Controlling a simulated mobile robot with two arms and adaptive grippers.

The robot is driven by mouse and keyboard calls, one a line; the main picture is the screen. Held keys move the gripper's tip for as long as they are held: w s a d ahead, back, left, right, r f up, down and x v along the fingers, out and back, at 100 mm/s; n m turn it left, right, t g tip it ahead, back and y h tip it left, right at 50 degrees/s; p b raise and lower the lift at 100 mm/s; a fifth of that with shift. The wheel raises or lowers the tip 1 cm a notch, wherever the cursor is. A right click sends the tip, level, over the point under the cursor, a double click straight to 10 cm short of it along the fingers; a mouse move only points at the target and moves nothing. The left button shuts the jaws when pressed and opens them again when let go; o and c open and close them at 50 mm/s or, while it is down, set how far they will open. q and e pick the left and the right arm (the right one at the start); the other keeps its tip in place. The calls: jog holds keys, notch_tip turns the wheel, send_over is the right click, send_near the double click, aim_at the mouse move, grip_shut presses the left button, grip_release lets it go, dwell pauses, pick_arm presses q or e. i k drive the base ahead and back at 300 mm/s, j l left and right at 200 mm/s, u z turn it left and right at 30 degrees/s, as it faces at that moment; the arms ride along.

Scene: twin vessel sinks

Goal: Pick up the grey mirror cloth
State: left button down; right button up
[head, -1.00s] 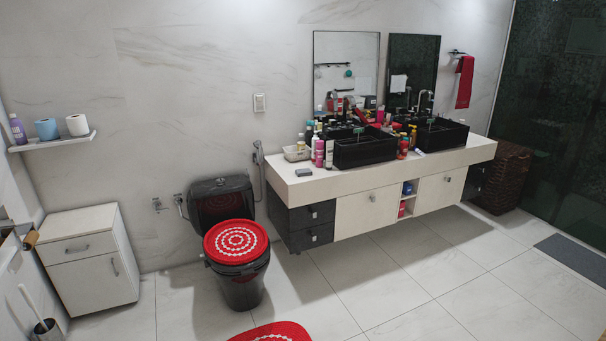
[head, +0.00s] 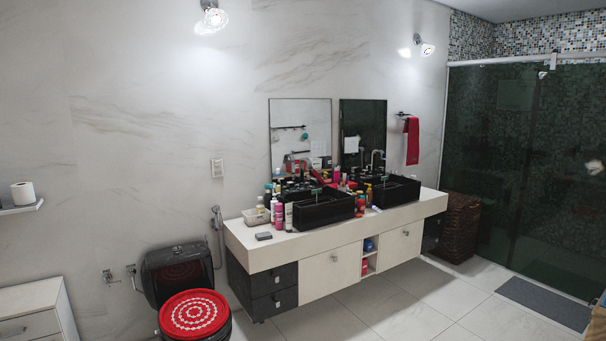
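A small grey folded item, which looks like the grey mirror cloth (head: 264,236), lies flat on the white vanity counter (head: 243,240). It is near the counter's left front edge, left of the near black vessel sink (head: 322,210) and in front of a small basket and bottles. It is small at this distance and its texture cannot be made out. Nothing touches it from above. Neither of my grippers shows in the head view.
Several bottles (head: 279,216) crowd the counter beside the near sink, with a white basket (head: 255,217) behind the cloth. A black toilet with a red cover (head: 194,314) stands left of the vanity. The tiled floor (head: 395,300) before the vanity is clear.

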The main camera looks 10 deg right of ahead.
aim_at(264, 236)
jog(key=k+u, duration=0.15)
jog(key=u, duration=0.35)
jog(key=i+z, duration=0.5)
jog(key=i, duration=0.25)
jog(key=i+j+z, duration=0.2)
jog(key=i+z, duration=0.25)
jog(key=i, duration=0.3)
jog(key=i+l+z, duration=0.35)
jog(key=i, duration=0.8)
jog(key=i+j+z, duration=0.1)
jog(key=i+z, duration=0.25)
jog(key=i, duration=0.85)
jog(key=i+u, duration=0.5)
jog(key=i+l+u, duration=0.15)
jog(key=i+u, duration=0.3)
jog(key=i, duration=0.2)
jog(key=i+l+u, duration=0.35)
jog(key=i+u, duration=0.15)
jog(key=i, duration=0.1)
